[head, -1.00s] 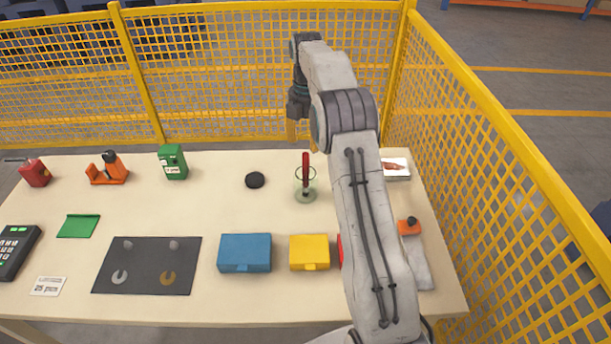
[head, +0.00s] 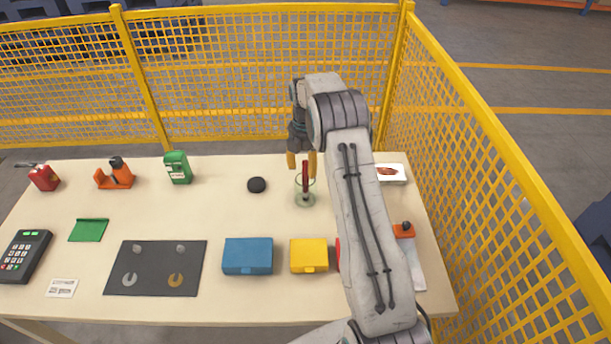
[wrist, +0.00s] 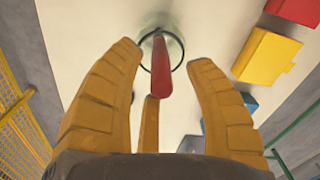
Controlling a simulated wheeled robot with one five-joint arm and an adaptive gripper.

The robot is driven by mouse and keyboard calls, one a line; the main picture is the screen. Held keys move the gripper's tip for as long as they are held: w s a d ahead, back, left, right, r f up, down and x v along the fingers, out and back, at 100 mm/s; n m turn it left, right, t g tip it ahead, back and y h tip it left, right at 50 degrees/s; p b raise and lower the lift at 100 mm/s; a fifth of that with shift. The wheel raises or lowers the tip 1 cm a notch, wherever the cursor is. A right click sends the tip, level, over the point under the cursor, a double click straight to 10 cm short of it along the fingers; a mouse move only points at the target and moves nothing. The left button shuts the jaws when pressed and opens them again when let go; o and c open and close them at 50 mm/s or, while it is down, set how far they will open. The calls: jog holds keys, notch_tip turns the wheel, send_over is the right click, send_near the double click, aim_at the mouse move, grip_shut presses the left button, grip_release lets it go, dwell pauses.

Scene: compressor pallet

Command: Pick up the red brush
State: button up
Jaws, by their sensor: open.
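The red brush (head: 306,174) stands upright in a clear round holder (head: 305,199) with a dark ring, toward the back right of the table. In the wrist view the brush (wrist: 161,66) shows between my spread yellow fingers, with the holder's rim behind it. My gripper (head: 301,160) is open, pointing down, just above and around the level of the brush's top in the head view. I cannot tell whether any finger touches the brush. The brush's lower end is inside the holder.
A blue box (head: 247,256) and a yellow box (head: 309,256) lie at the front. A black round item (head: 257,185) sits left of the holder. A white tray (head: 392,181) is to the right. Yellow mesh fencing (head: 270,117) stands behind the table.

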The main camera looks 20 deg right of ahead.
jog(key=shift+f, duration=0.4)
jog(key=shift+o, duration=0.4)
grip_shut()
